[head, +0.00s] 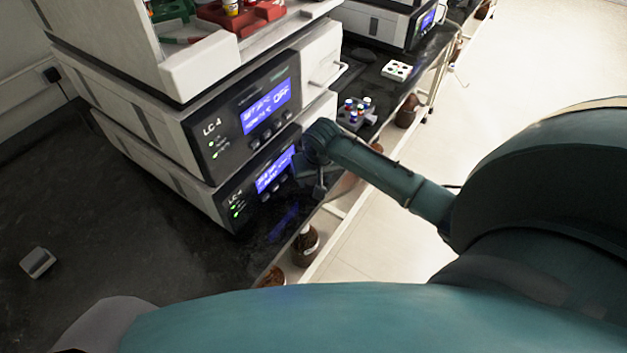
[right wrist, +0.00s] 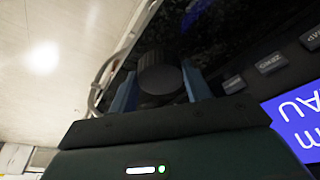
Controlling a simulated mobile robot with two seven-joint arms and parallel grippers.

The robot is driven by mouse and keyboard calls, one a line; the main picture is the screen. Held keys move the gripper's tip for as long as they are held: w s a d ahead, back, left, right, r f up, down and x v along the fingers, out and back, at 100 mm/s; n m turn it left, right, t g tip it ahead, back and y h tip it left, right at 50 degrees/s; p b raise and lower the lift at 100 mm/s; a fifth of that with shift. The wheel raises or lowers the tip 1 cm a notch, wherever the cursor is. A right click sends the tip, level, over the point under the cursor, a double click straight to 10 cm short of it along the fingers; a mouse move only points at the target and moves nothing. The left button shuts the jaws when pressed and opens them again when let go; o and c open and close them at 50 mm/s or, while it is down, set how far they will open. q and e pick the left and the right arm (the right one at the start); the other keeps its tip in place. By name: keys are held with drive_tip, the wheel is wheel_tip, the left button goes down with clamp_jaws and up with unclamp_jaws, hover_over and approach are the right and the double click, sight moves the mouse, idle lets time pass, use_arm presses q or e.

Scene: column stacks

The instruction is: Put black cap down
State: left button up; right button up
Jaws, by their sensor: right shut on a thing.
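The black cap (right wrist: 160,77) shows in the right wrist view, round and dark, between the two blue fingers of my right gripper (right wrist: 158,92). The gripper is shut on it. In the head view my right gripper (head: 318,182) is beside the lower LC-4 unit's front, over the dark bench near its edge. The cap cannot be made out in the head view. My left gripper is not in view.
Two stacked instruments, the upper (head: 235,115) and lower (head: 262,185), stand left of the gripper. A grey block with vials (head: 356,113) and a white tray (head: 397,70) are further back. Brown bottles (head: 305,245) stand below the bench edge. The dark bench (head: 130,225) at left is mostly clear.

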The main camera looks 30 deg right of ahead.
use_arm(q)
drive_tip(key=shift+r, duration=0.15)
use_arm(e)
drive_tip(key=shift+x, duration=0.95)
drive_tip(key=shift+s+a, duration=0.1)
drive_tip(key=shift+a, duration=0.05)
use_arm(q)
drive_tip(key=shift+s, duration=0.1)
use_arm(e)
drive_tip(key=shift+f, duration=0.1)
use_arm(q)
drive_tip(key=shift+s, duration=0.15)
use_arm(e)
drive_tip(key=o, duration=1)
drive_tip(key=shift+c, duration=0.2)
